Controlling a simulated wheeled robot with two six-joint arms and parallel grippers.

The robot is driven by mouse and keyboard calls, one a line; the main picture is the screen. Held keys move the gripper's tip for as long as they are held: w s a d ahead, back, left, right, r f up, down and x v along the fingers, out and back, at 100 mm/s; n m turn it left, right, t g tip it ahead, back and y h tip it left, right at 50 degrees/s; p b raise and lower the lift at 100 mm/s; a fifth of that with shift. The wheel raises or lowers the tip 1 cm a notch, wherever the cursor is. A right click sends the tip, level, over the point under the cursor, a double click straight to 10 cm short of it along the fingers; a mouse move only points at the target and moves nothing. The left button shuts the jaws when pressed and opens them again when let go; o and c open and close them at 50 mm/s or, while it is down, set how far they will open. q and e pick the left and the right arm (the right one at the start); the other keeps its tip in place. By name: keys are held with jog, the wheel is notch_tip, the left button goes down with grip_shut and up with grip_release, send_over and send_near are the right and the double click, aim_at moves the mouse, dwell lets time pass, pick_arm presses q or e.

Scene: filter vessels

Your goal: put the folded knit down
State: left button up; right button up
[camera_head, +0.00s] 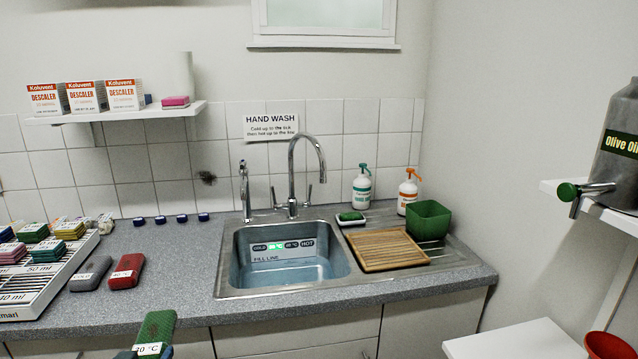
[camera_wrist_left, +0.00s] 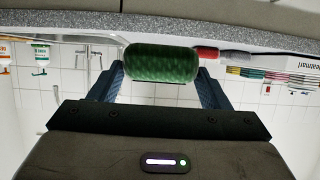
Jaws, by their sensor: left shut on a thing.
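The folded knit (camera_head: 157,329) is a dark green ribbed roll with a white tag that reads about 20 °C. It stands up in front of the counter at the bottom left of the head view. My left gripper (camera_head: 147,353) is shut on it, at the lower edge of that view. In the left wrist view the green knit (camera_wrist_left: 160,63) sits between the two blue fingers of my left gripper (camera_wrist_left: 161,84). My right gripper is not in view.
A grey piece (camera_head: 90,274) and a red piece (camera_head: 127,271), both tagged, lie on the counter (camera_head: 175,260) beside a white organizer (camera_head: 48,278) of colored stacks. The sink (camera_head: 285,258) holds water. A wooden rack (camera_head: 388,248) lies right of it. Counter between the red piece and sink is clear.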

pick_arm(q)
jog(key=w+d+m+h, duration=0.2)
jog(key=d+m+h, duration=0.1)
jog(key=d, duration=1.2)
jog(key=shift+w+f+t, duration=0.2)
jog(key=shift+f+t, duration=0.2)
jog(key=shift+d, duration=0.2)
